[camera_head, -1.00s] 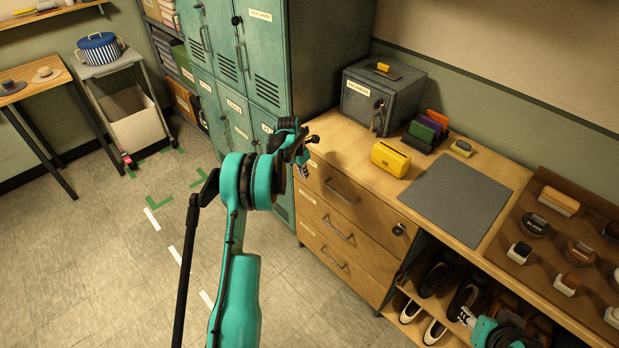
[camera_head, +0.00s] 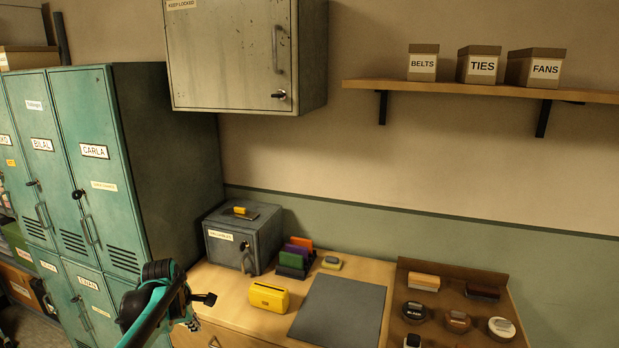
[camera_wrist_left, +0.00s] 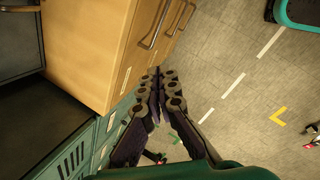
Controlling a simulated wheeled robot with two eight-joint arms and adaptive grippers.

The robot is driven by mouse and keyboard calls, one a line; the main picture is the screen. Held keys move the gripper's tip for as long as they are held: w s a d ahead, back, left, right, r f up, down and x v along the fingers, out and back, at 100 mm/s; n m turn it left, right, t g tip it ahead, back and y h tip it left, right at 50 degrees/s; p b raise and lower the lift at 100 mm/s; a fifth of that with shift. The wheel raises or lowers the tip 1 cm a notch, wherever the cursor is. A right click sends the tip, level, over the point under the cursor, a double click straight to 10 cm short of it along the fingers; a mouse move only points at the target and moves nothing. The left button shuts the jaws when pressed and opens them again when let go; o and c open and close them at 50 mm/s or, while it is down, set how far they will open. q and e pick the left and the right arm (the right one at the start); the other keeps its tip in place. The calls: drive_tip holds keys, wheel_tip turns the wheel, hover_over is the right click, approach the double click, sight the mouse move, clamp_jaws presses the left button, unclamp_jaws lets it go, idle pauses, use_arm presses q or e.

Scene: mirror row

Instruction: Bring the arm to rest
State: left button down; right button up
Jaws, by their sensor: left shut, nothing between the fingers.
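My left arm comes in at the bottom left of the head view, with its left gripper (camera_head: 204,302) in front of the wooden drawer cabinet (camera_head: 230,325). In the left wrist view the two dark fingers of this gripper (camera_wrist_left: 158,76) lie together at their tips, with nothing between them. They are over the floor beside the drawer fronts and their handles. My right gripper is in neither view.
Green lockers (camera_head: 95,160) stand left of the arm. A grey safe (camera_head: 245,235), a yellow box (camera_head: 269,296) and a grey mat (camera_head: 340,309) are on the cabinet top. A wall cabinet (camera_head: 235,50) hangs above. Tiled floor (camera_wrist_left: 245,80) lies open beside the drawers.

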use_arm(q)
drive_tip(key=s+d+m+t, duration=0.1)
drive_tip(key=s+d+m, duration=0.3)
drive_tip(key=s+m, duration=0.3)
drive_tip(key=s+d+m+t, duration=0.1)
drive_tip(key=s+d+m, duration=0.4)
drive_tip(key=s, duration=0.6)
drive_tip(key=s+d+r+m+t, duration=0.1)
drive_tip(key=s+d+m, duration=0.3)
drive_tip(key=s+m, duration=0.4)
drive_tip(key=shift+s+d+m, duration=0.15)
drive_tip(key=shift+s+m, duration=0.25)
drive_tip(key=shift+m, duration=0.3)
